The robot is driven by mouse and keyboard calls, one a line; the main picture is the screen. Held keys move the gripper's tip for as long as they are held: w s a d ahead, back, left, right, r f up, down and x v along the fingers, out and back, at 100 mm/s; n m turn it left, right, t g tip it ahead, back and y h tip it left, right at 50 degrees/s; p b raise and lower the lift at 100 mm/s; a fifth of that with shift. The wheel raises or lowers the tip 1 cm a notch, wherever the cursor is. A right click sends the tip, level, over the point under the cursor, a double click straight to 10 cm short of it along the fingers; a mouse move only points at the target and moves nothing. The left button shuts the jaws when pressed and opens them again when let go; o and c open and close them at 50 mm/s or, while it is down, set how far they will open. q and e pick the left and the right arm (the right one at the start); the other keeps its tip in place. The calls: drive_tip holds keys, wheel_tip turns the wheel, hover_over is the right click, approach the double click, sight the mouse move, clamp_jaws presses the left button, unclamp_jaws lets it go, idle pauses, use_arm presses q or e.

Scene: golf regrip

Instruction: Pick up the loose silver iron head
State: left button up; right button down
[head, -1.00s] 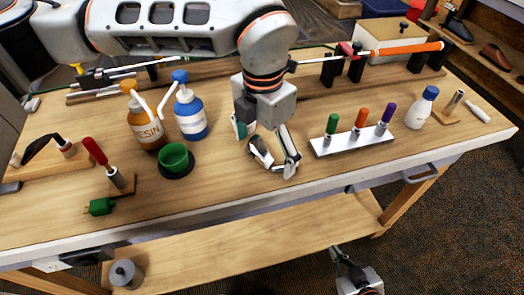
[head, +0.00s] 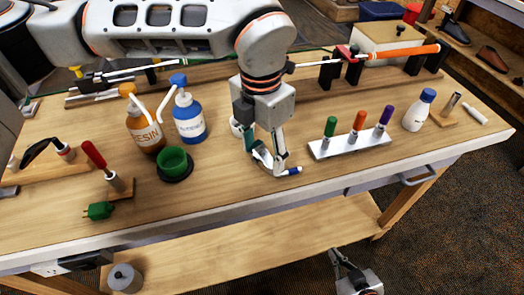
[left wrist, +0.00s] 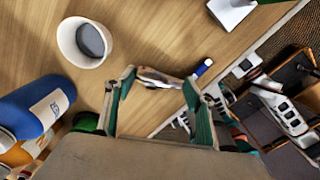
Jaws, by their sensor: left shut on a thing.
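The silver iron head (left wrist: 160,77) lies between my left gripper's fingertips in the left wrist view. My left gripper (head: 268,166) is shut on it, low over the bench's front middle. In the head view the fingers mostly hide the head. A small white and blue-tipped piece (head: 291,170) shows beside the fingertips; its blue end (left wrist: 203,67) also shows in the left wrist view. I cannot tell whether it is joined to the head. My right gripper (head: 352,264) hangs low in front of the bench, empty, with its fingers apart.
A white cup (left wrist: 84,42) stands close behind my left gripper. A metal rack (head: 350,145) with coloured handles is right. The bench front is mostly clear.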

sight(262, 155)
use_arm(q)
wheel_tip(262, 155, up, 20)
drive_tip(key=shift+f+p, duration=0.2)
drive_tip(key=shift+p, duration=0.3)
idle(0.4)
